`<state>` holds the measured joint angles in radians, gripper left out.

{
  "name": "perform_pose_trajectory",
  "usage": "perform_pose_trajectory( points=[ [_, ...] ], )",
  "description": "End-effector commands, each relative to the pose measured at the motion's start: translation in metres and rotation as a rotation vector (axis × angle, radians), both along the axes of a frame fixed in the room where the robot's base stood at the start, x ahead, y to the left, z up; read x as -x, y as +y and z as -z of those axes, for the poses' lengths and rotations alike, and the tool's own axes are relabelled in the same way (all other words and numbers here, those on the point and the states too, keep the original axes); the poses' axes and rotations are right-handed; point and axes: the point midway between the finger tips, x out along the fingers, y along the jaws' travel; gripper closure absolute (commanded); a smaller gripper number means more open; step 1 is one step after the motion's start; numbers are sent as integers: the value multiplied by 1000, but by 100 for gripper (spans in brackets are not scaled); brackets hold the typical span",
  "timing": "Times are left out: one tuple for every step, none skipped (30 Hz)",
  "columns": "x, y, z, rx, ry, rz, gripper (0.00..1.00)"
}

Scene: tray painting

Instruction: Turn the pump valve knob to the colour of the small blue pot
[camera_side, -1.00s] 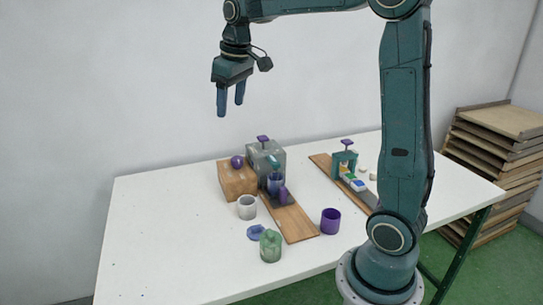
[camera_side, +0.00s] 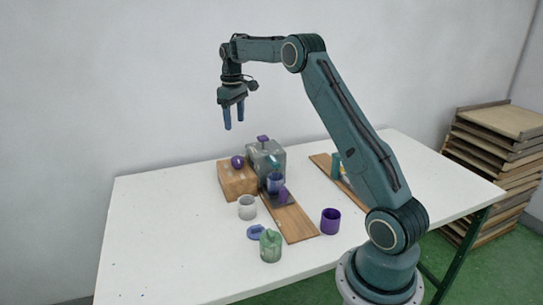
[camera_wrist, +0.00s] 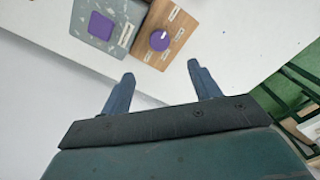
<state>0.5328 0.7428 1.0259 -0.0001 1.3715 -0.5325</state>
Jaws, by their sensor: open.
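The purple valve knob (camera_side: 237,162) sits on the wooden box (camera_side: 232,183) beside the grey pump (camera_side: 272,157). In the wrist view the knob (camera_wrist: 159,40) carries a white pointer mark, and small white labels lie around it, too small to read. A blue vessel (camera_side: 274,183) stands at the pump's front; I cannot tell whether it is the small blue pot. My gripper (camera_side: 234,123) is open and empty, pointing down, well above the knob. In the wrist view the knob lies beyond my open fingers (camera_wrist: 161,73).
A white pot (camera_side: 247,207), a lidded green pot (camera_side: 270,246) and a purple pot (camera_side: 331,221) stand around the wooden board (camera_side: 292,223). A second board (camera_side: 322,162) at the right is mostly behind my arm. The left of the table (camera_side: 165,225) is clear.

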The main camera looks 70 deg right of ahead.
Motion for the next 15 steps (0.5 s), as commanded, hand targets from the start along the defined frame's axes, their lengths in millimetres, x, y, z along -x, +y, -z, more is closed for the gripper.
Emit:
perform_pose_trajectory(
  points=[
    [0, -2, 1, -1, 1, 0, 38],
    [0, -2, 2, -1, 2, 0, 38],
    [0, -2, 2, -1, 2, 0, 38],
    [0, -2, 2, -1, 2, 0, 38],
    [0, -2, 2, -1, 2, 0, 38],
    [0, -2, 2, -1, 2, 0, 38],
    [0, -2, 2, -1, 2, 0, 38],
    [0, -2, 3, -1, 2, 0, 38],
    [0, -1, 4, -1, 2, 0, 38],
    [0, -1, 5, -2, 3, 0, 38],
    [0, -1, 6, -2, 3, 0, 38],
    [0, -1, 9, -2, 3, 0, 38],
    [0, -1, 11, -2, 3, 0, 38],
    [0, -1, 13, -1, 2, 0, 38],
    [0, -1, 16, -2, 3, 0, 38]
  ],
)
